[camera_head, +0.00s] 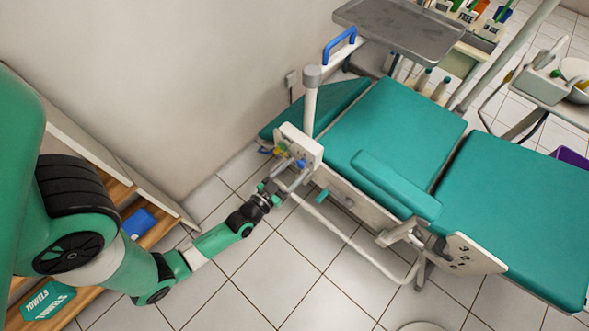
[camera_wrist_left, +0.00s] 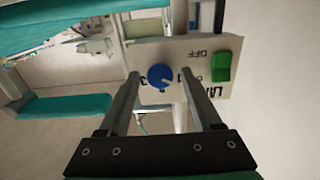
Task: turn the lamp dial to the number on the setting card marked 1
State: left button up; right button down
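The lamp dial (camera_wrist_left: 160,76) is a round blue knob with a pale pointer mark on the white control box (camera_head: 293,143). In the left wrist view upside-down lettering and numbers surround it, partly hidden by my fingers. My left gripper (camera_wrist_left: 160,84) is open, with one finger on each side of the dial in that view; I cannot tell whether they touch it. In the head view my left gripper (camera_head: 281,182) is just below the box. No setting card marked 1 can be made out. My right gripper is not in view.
A green switch (camera_wrist_left: 223,66) sits beside the dial near the word OFF. The teal dental chair (camera_head: 400,125) stands to the right, with a grey tray (camera_head: 400,30) behind it. A wooden shelf with a towels box (camera_head: 47,300) is at left. The tiled floor (camera_head: 290,255) is clear.

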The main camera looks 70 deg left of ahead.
pick_arm(q)
grip_shut()
